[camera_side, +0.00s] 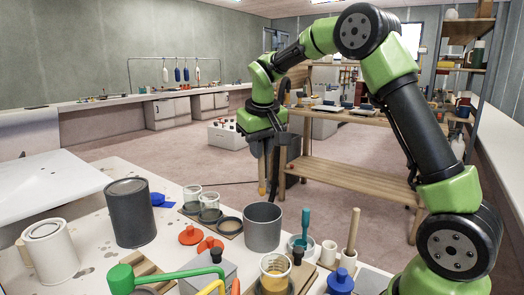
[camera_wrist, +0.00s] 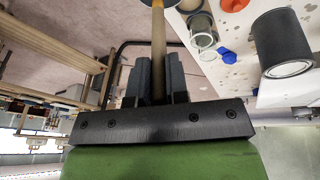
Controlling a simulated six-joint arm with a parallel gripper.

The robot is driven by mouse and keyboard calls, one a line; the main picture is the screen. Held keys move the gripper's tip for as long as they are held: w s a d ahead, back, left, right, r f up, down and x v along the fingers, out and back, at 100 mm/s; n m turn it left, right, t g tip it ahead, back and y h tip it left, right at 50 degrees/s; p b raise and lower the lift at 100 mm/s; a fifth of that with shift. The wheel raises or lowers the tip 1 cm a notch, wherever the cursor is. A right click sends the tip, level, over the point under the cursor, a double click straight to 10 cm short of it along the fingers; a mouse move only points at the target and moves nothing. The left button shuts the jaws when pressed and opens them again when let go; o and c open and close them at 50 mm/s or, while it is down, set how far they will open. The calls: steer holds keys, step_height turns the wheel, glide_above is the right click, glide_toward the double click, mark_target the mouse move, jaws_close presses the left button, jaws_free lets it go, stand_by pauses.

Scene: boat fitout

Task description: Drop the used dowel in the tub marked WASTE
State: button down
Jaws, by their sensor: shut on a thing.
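My gripper (camera_side: 269,152) is shut on a wooden dowel (camera_side: 262,176), held high above the bench, behind the grey tub in the picture. In the wrist view the dowel (camera_wrist: 158,45) runs between the two dark fingers (camera_wrist: 158,72) to the top edge, where its end is hard to make out. An open grey tub (camera_side: 262,230) stands near the bench's middle. I can read no WASTE marking on either.
A wooden shelf unit (camera_side: 345,172) stands behind my gripper.

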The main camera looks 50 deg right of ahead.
mark_target(261, 176)
steer(key=shift+f, duration=1.7)
steer(key=shift+s+x, duration=0.15)
steer(key=shift+x, duration=1)
steer(key=shift+s+x, duration=0.15)
steer(key=shift+x, duration=0.95)
steer(key=shift+a+f, duration=0.1)
steer(key=shift+a, duration=0.05)
steer(key=c, duration=1)
jaws_free()
steer(key=shift+c, duration=0.2)
steer(key=v, duration=1)
